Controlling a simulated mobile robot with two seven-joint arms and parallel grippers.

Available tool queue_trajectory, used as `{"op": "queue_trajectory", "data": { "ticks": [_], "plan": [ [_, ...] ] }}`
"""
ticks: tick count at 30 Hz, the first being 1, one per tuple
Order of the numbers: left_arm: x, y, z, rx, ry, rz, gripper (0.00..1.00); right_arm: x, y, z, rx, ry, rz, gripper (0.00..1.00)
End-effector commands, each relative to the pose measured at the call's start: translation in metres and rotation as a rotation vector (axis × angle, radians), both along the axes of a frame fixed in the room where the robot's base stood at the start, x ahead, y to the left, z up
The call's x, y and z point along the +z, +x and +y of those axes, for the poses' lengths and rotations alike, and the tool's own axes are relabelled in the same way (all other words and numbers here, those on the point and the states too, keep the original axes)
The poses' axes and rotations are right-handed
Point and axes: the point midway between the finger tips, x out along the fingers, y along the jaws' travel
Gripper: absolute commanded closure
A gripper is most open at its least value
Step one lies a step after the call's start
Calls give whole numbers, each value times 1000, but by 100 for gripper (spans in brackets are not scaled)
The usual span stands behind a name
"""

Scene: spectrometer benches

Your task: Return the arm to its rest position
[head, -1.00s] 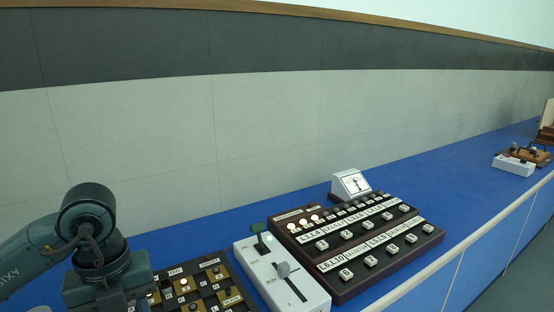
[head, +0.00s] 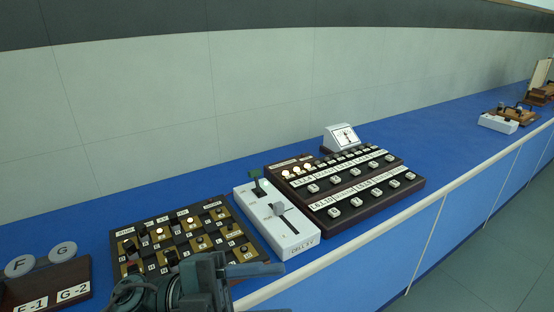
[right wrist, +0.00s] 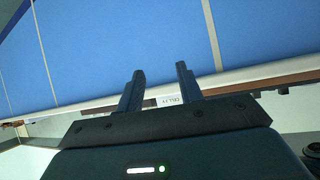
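An arm of mine shows at the bottom left of the head view. I take it for my right arm, as the right wrist view faces the same white box. Its gripper (head: 262,269) is low at the bench's front edge, one finger side-on pointing right. In the right wrist view, the right gripper (right wrist: 160,72) has two fingers apart, nothing between them. Beyond them is the small white label (right wrist: 168,100) of the white slider box (head: 278,222). That box stands on the blue bench, clear of the fingers. My left gripper is not in view.
A gold and black key board (head: 221,217) stands just behind the arm. A large labelled panel (head: 345,185) and a white meter (head: 341,138) stand to the right. Round F and G discs (head: 62,250) are at far left. The floor (head: 475,240) in front of the bench is clear.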

Motion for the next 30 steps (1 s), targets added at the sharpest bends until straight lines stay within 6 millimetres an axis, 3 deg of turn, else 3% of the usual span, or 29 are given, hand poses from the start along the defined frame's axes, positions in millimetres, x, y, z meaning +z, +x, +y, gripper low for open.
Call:
{"op": "queue_trajectory", "data": {
  "ticks": [2, 4, 6, 8, 12, 15, 18, 23, 30],
  "plan": [
    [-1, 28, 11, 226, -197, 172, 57, 0, -1, -1, -2, -2, 5, 64],
    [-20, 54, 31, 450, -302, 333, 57, 0, -2, -1, -4, -2, 9, 64],
    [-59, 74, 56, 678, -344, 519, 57, -2, -4, -2, -6, -3, 16, 64],
    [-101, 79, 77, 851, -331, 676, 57, -3, -6, -2, -7, -4, 23, 64],
    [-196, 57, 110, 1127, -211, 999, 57, -8, -11, -3, -9, -6, 39, 64],
    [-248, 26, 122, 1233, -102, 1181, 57, -8, -11, -4, -11, -8, 42, 64],
    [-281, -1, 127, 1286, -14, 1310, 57, -8, -11, -4, -12, -8, 41, 64],
    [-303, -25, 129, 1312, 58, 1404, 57, -7, -10, -5, -14, -8, 39, 64],
    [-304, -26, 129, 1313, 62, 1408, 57, -7, -9, -5, -14, -8, 38, 64]
  ]
}}
